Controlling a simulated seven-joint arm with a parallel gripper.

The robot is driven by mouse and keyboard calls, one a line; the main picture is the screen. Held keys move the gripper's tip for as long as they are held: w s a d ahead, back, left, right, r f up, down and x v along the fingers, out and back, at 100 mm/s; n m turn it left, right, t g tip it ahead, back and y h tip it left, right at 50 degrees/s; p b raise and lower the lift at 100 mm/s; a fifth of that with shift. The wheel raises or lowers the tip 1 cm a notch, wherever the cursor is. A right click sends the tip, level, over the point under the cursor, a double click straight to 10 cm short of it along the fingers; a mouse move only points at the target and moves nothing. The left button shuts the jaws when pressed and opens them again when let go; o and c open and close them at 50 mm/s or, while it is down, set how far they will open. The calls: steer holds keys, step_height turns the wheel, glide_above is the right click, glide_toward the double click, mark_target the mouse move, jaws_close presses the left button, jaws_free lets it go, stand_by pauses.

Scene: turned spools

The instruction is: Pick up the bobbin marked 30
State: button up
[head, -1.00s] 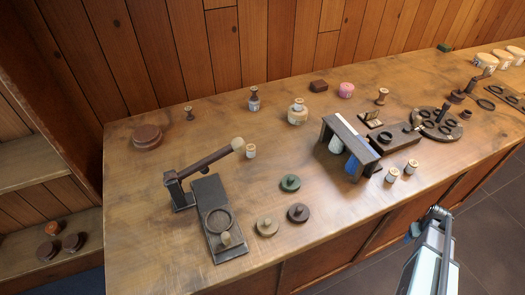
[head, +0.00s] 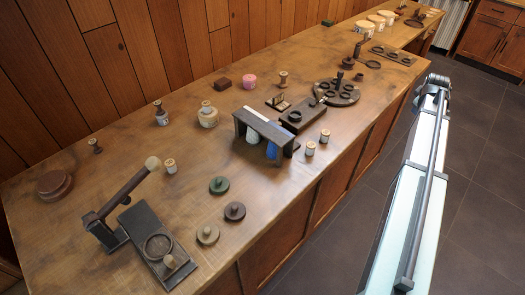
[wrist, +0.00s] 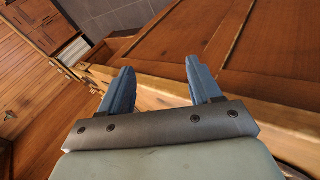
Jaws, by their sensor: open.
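Several small spools stand on the wooden bench, and no number can be read on any of them, so I cannot tell which is marked 30. Two pale spools stand side by side near the front edge, one nearer (head: 310,149) and one farther (head: 325,136). Another pale spool (head: 170,166) stands left of centre. A spool with a dark band (head: 161,115) and a brown spool (head: 283,80) stand farther back, and a small dark one (head: 95,146) is at the left. My gripper (wrist: 160,84) is open and empty in the wrist view, beside the bench front, with no spool between its fingers.
A dark bridge-like stand (head: 265,127) with blue and pale items under it is behind the paired spools. A round dark rack (head: 337,95), a lever device (head: 125,190) and several flat knobbed discs (head: 219,185) also occupy the bench (head: 270,200). Open floor (head: 470,190) lies at right.

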steer(key=w+a+r+n+t+y, duration=0.1)
steer(key=w+a+r, duration=0.1)
steer(key=a+r, duration=0.4)
steer(key=w+a+r+n+y, duration=0.1)
steer(key=w+a+r, duration=0.2)
steer(key=a, duration=0.5)
steer(key=s+a+r+n+g+y, duration=0.1)
steer(key=s+a+n+y, duration=0.2)
steer(key=a, duration=1.7)
steer(key=s+a+r+n+g+y, duration=0.1)
steer(key=s+a+n+g+y, duration=0.15)
steer(key=a, duration=1.85)
steer(key=n+g+y, duration=0.2)
steer(key=n+g, duration=0.3)
steer(key=n, duration=0.1)
glide_toward(170, 162)
steer(key=x, duration=0.5)
steer(key=shift+w+a+f, duration=0.1)
steer(key=shift+a, duration=0.1)
steer(key=shift+x, duration=2.6)
